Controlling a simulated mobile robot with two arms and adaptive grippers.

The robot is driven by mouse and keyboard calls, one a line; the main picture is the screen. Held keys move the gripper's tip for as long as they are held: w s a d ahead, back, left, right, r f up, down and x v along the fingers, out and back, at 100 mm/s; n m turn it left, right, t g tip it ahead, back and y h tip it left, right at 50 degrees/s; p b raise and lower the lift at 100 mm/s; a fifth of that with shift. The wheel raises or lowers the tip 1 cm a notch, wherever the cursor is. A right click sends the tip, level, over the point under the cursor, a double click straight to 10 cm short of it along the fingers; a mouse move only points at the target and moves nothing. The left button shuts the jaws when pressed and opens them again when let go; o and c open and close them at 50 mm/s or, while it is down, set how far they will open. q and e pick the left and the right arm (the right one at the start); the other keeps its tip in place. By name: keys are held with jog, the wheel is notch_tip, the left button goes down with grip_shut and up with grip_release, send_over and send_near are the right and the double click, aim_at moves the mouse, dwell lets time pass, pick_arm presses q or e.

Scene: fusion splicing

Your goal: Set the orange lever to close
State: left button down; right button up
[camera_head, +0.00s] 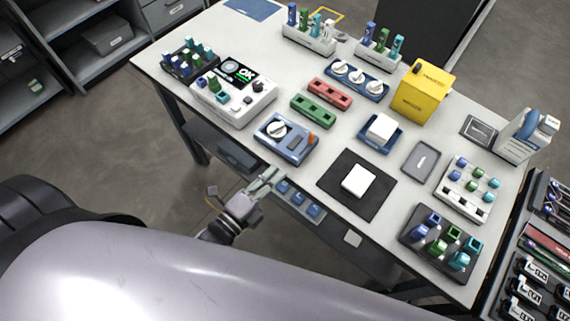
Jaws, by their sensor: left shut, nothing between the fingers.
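The orange lever (312,139) is a small piece on the right end of a blue device (268,146), which also carries a round white dial and a dark pad. The device sits at the table's front edge, left of the middle. I cannot tell the lever's exact setting at this size. My left gripper (270,178) is shut and empty, just in front of the table edge, below and left of the lever and apart from it. My right gripper is not in view.
Behind the device lie a green block (313,110) and a red block (330,93). A white machine (233,108) with a lit screen stands to the left. A black mat (336,184) with a white box (358,180) lies to the right. A yellow box (423,94) stands farther back.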

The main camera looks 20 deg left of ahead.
pick_arm(q)
jog(key=shift+v, duration=1)
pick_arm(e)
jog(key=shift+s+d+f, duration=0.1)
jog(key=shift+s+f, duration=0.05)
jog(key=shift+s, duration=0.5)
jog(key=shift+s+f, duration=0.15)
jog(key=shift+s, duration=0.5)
pick_arm(q)
jog(key=s+a+f+n+g+y, duration=0.1)
jog(key=s+a+f+n+g, duration=0.15)
jog(key=f, duration=0.65)
jog(key=s+a+f+n+g+y, duration=0.15)
jog(key=f+n, duration=0.25)
jog(key=f, duration=0.5)
jog(key=s+a+f+n+g+y, duration=0.1)
jog(key=s+f+n+g+y, duration=0.2)
jog(key=f, duration=0.6)
jog(key=s+a+f+n+g, duration=0.1)
jog(key=s+f+n+g, duration=0.3)
jog(key=s+f, duration=0.3)
jog(key=s+a+f+n+g, duration=0.2)
jog(key=s+f+n+g, duration=0.3)
jog(key=s, duration=0.9)
notch_tip(320, 180, down, 3)
jog(key=shift+f+n+y, duration=0.25)
jog(key=shift+n+y, duration=0.1)
jog(key=shift+n, duration=0.1)
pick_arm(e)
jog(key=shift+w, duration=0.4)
